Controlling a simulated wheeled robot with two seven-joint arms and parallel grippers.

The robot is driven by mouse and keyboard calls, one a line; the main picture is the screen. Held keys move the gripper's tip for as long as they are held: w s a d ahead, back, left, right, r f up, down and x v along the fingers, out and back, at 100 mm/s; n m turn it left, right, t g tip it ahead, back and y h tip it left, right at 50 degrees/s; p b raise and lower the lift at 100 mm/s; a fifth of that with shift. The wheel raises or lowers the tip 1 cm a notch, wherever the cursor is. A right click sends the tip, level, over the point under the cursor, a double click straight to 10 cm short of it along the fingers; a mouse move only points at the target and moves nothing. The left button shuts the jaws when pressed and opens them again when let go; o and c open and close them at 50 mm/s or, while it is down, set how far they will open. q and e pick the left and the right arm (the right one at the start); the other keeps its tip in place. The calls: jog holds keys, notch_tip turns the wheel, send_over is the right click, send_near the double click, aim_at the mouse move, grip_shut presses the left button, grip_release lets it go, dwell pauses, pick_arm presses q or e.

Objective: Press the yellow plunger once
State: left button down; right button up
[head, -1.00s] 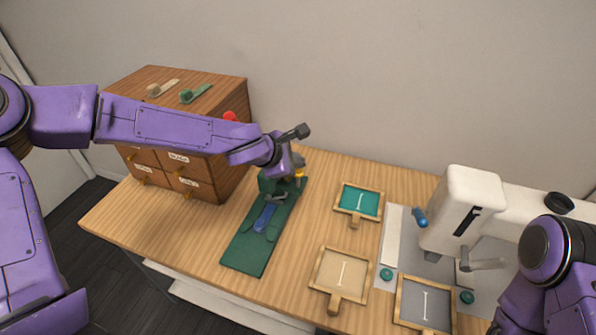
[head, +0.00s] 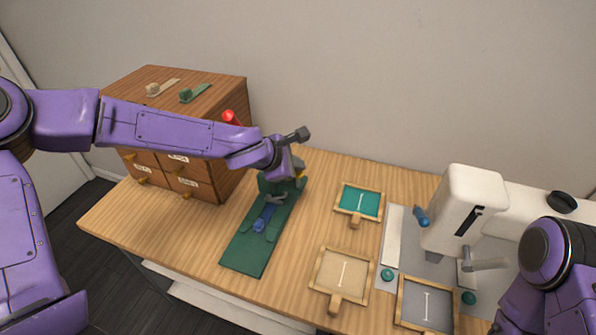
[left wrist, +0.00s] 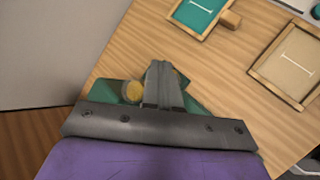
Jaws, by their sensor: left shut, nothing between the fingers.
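The yellow plunger (head: 301,171) shows partly at the far end of a long green base (head: 245,250) on the table. In the left wrist view the yellow plunger (left wrist: 131,91) is a round knob just left of my left gripper's fingers. My left gripper (head: 291,178) points down over the far end of the green base, shut and empty, and hides part of it. In the left wrist view the fingers of my left gripper (left wrist: 163,72) are together. I cannot tell whether they touch the plunger. My right gripper is out of the picture.
A wooden drawer cabinet (head: 225,97) stands behind my left arm, with a red knob (head: 229,117) near it. A blue piece (head: 264,218) lies on the green base. Framed trays (head: 358,201) and a white machine (head: 465,200) are to the right. Bare table lies between.

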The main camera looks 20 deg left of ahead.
pick_arm(q)
jog(key=shift+f+b, duration=0.4)
jog(key=shift+f, duration=0.15)
dwell(0.6)
jog(key=shift+r+p, duration=1.25)
jog(key=shift+p, duration=0.15)
notch_tip(320, 180, up, 5)
jog(key=p, duration=0.5)
jog(key=shift+r+p, duration=0.1)
jog(key=shift+p, duration=0.2)
